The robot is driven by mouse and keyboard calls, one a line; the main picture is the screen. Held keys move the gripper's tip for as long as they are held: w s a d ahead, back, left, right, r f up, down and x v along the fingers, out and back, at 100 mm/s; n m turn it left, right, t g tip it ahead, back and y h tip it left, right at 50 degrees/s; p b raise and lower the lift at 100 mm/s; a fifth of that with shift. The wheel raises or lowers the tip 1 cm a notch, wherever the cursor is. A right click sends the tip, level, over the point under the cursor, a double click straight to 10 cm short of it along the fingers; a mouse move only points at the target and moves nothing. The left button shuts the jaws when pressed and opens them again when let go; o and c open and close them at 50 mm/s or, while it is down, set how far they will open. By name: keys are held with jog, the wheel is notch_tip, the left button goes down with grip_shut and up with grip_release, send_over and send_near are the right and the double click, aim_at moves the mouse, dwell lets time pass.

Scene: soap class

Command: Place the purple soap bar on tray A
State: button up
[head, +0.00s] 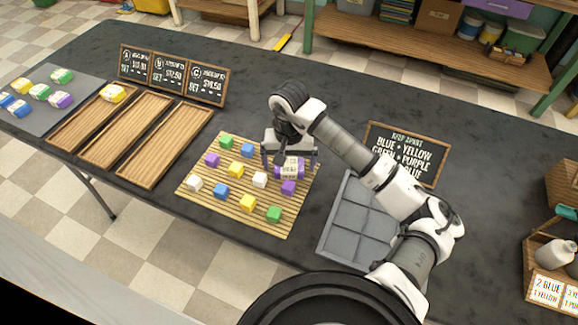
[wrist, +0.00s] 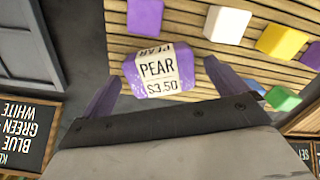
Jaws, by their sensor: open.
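A purple soap bar (head: 289,170) with a white label sits by the right edge of the slatted mat (head: 237,222). In the wrist view the label on the purple soap bar (wrist: 160,72) reads PEAR $3.50. My gripper (head: 290,161) is over it, open, with a finger on each side of the bar; small gaps show in the wrist view (wrist: 162,74). Three wooden trays lie to the left. Tray A (head: 73,130), the leftmost, stands by the sign marked A (head: 133,62) and has a yellow soap bar (head: 113,93) at its far end.
Several small coloured cubes are spread over the mat. The tray in the middle (head: 127,131) and the right tray (head: 165,146) are empty. Several wrapped soaps lie on a grey mat (head: 75,87) at far left. A grey divided tray (head: 350,228) and a chalkboard (head: 407,153) stand right.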

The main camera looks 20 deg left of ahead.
jog(key=c, duration=1.2)
